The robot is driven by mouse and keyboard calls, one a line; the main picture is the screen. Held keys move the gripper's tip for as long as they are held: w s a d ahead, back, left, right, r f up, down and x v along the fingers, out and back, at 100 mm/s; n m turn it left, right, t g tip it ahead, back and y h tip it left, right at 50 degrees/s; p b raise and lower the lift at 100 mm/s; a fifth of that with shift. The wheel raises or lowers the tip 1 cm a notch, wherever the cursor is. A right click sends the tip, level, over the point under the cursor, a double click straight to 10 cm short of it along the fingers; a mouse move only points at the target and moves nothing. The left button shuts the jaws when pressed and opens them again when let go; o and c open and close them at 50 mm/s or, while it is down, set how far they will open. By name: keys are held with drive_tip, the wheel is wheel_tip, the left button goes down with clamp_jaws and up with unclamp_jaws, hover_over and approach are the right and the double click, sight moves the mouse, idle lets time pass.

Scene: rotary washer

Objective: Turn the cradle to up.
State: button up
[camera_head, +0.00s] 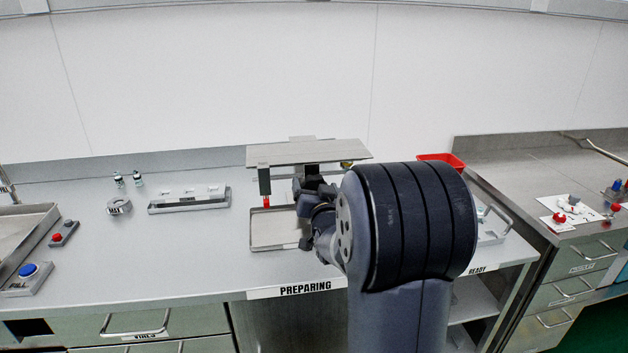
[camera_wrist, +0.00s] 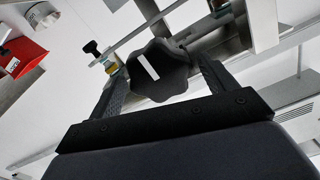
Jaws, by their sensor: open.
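The washer stands at the middle of the bench in the head view. Its flat grey top plate (camera_head: 300,153), perhaps the cradle or its cover, lies about level above a shallow tray (camera_head: 272,245). In the wrist view a dark lobed knob (camera_wrist: 150,68) carries a white line, tilted in the picture. My gripper (camera_wrist: 162,78) is open, with one finger on each side of the knob. I cannot tell whether the fingers touch it. In the head view my gripper (camera_head: 312,188) is below the plate, and my arm hides the knob and the washer's right part.
A red bin (camera_head: 442,160) stands behind my arm at the right. A grey rack (camera_head: 190,201), small vials (camera_head: 128,180) and a ring-shaped holder (camera_head: 119,206) stand at the left. The bench front is clear.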

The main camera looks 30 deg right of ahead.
drive_tip(key=shift+x, duration=1.3)
drive_tip(key=c, duration=1.4)
